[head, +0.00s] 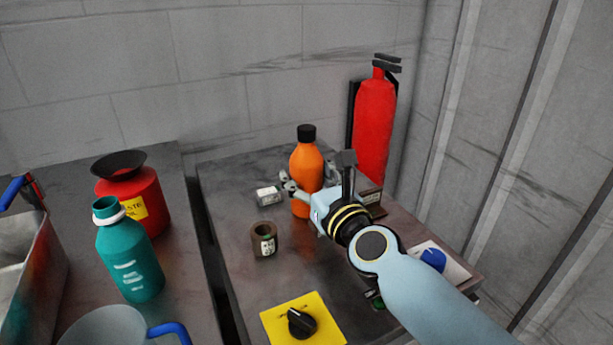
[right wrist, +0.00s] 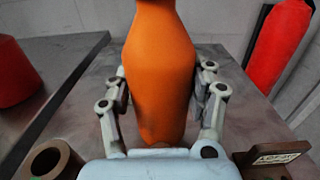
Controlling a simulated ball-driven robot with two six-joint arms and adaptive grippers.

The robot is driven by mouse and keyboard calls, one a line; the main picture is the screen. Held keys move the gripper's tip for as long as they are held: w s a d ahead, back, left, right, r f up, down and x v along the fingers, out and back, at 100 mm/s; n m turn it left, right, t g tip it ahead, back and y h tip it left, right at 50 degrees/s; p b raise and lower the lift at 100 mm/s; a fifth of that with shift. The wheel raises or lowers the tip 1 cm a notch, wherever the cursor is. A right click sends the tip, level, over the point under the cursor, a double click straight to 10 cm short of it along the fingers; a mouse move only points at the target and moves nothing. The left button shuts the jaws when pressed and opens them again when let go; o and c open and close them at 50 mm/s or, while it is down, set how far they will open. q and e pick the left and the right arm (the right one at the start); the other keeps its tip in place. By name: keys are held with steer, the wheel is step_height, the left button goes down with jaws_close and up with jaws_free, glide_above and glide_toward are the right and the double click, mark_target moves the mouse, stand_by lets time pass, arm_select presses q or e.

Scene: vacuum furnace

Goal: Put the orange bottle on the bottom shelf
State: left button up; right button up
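The orange bottle (head: 305,165) with a black cap stands upright on the right-hand dark table (head: 226,179). My right gripper (head: 316,183) reaches in from the right at the bottle's lower body. In the right wrist view, the bottle (right wrist: 160,70) fills the space between the two fingers of this gripper (right wrist: 161,85), one on each side. The fingers look spread, close beside the bottle; I see no clear grip on it. The bottle's cap is out of the wrist view. My left gripper is not in view. No bottom shelf can be made out.
A red fire extinguisher (head: 373,125) stands behind the bottle, to the right. A small white box (head: 269,196), a brown ring (head: 265,240) and a yellow knob plate (head: 303,322) share the table. A teal bottle (head: 129,262) and red waste can (head: 146,197) stand left, across a gap.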

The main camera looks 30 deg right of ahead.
steer(key=c, duration=0.9)
steer(key=shift+r, duration=0.1)
jaws_close()
